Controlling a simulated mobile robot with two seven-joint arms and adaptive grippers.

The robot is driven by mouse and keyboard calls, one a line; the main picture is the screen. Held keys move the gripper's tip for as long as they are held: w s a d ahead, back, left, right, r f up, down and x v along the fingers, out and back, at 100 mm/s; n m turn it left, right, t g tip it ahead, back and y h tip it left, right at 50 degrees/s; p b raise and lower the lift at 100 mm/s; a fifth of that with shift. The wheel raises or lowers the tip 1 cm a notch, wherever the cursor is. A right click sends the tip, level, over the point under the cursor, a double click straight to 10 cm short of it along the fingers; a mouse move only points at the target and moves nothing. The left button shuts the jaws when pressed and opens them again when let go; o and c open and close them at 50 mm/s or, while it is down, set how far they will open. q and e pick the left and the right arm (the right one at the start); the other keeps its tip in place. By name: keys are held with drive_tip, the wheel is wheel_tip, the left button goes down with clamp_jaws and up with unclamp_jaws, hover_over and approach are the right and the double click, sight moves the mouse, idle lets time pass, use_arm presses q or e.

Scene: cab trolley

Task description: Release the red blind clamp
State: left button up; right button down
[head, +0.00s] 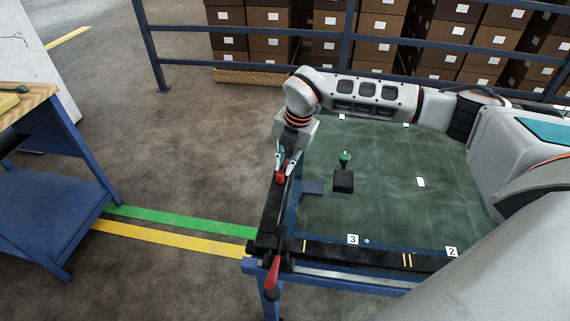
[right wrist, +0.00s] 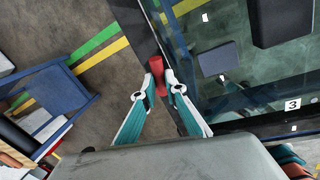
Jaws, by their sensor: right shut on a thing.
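A red clamp handle (head: 281,179) stands on the dark left rail of the trolley (head: 273,212). My right gripper (head: 286,166) reaches down to it, shut on it. In the right wrist view the red handle (right wrist: 157,68) sits between the fingertips of my right gripper (right wrist: 157,88). The lower part of the handle and its mount are hard to make out. A second red handle (head: 271,272) shows at the near left corner of the trolley, apart from the gripper. My left gripper is not in view.
A green-knobbed black block (head: 343,181) stands on the green trolley bed (head: 400,200), right of the gripper. A blue workbench (head: 50,190) is at the left, across open floor. A blue railing (head: 250,64) and stacked boxes (head: 380,25) stand behind.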

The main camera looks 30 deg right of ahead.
drive_tip(key=shift+w+a+r+n+p, duration=0.1)
drive_tip(key=shift+n+p, duration=0.2)
drive_tip(key=shift+n, duration=0.25)
drive_tip(key=shift+w+n+p, duration=0.1)
drive_tip(key=shift+n+p, duration=0.15)
drive_tip(key=shift+n, duration=0.3)
drive_tip(key=shift+n+g, duration=0.3)
drive_tip(key=shift+n, duration=0.3)
drive_tip(key=c, duration=2.1)
unclamp_jaws()
drive_tip(key=r, duration=0.4)
drive_tip(key=s+d+r, duration=0.1)
drive_tip(key=r, duration=0.6)
drive_tip(key=shift+s+d+r, duration=0.15)
drive_tip(key=shift+d+r, duration=0.15)
drive_tip(key=shift+d, duration=0.1)
